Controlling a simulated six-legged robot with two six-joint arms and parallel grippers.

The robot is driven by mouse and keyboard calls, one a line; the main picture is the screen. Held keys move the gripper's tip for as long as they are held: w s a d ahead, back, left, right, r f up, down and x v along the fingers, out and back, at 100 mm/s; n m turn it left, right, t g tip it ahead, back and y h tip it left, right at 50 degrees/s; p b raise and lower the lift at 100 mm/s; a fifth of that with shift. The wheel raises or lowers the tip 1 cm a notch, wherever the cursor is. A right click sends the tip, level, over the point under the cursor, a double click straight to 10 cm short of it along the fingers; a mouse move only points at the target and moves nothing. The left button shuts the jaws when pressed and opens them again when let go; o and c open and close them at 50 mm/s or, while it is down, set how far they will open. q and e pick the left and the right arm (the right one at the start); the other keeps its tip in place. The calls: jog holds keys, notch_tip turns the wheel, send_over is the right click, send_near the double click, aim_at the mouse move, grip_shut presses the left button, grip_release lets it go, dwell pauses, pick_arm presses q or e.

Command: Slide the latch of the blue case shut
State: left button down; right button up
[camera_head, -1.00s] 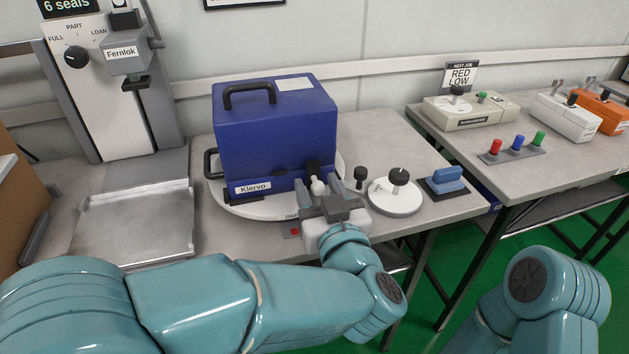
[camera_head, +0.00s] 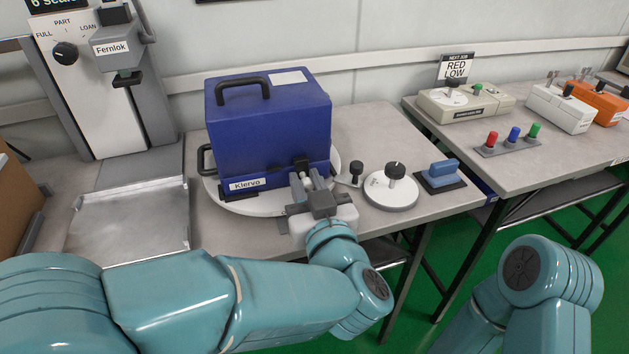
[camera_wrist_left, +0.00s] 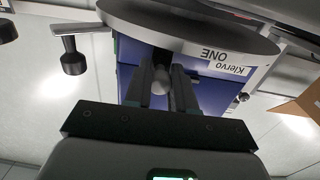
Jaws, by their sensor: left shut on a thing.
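The blue case (camera_head: 268,125) stands upright on a round white turntable (camera_head: 222,200), its handle on top and its Klervo label at the front. In the left wrist view the case (camera_wrist_left: 212,97) appears upside down. My left gripper (camera_head: 308,182) is at the lower right of the case's front, by a black latch part (camera_head: 301,164). In the left wrist view its two dark fingers (camera_wrist_left: 162,83) are shut on a pale rounded knob (camera_wrist_left: 161,80). The fingers partly cover the knob and latch. My right gripper is not in view.
Right of the turntable are a black-knobbed lever (camera_head: 356,170), a round white dial (camera_head: 391,190) and a blue-handled block (camera_head: 442,176). A metal tray (camera_head: 130,220) and the Fernlok press (camera_head: 120,55) are at left. A second table (camera_head: 545,150) holds several testers.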

pick_arm(q)
jog(key=a, duration=0.2)
jog(key=s+a, duration=0.1)
jog(key=a, duration=0.1)
jog(key=shift+s+a, duration=0.15)
jog(key=shift+a, duration=0.15)
jog(key=c, duration=1)
grip_release()
jog(key=shift+a, duration=0.1)
jog(key=shift+o, duration=0.2)
